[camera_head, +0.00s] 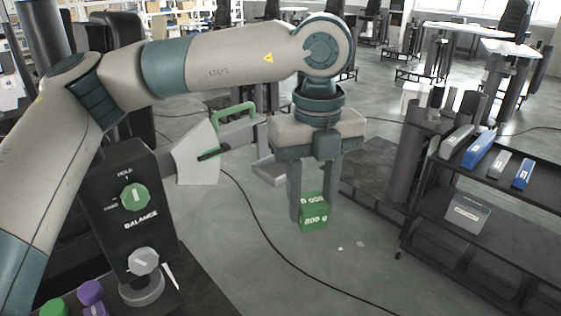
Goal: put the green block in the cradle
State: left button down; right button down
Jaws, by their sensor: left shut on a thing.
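The green block (314,217), marked with white lettering that reads "800 g", is between the two fingers of my left gripper (312,207). The gripper points down and is shut on the block. The block hangs in front of the grey floor, and its lower part shows below the fingertips. A light grey angled piece (268,171) stands behind and left of the gripper, partly hidden by it; I cannot tell whether it is the cradle. My right gripper is not in view.
A black box with "BALANCE" lettering (137,200) and two knobs stands at left, near a pale plate (196,156) and a green handle (234,111). Purple (91,292) and green (54,307) pieces lie bottom left. A dark shelf (480,200) holds bars at right.

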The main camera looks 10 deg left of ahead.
aim_at(277, 171)
jog(key=i, duration=1)
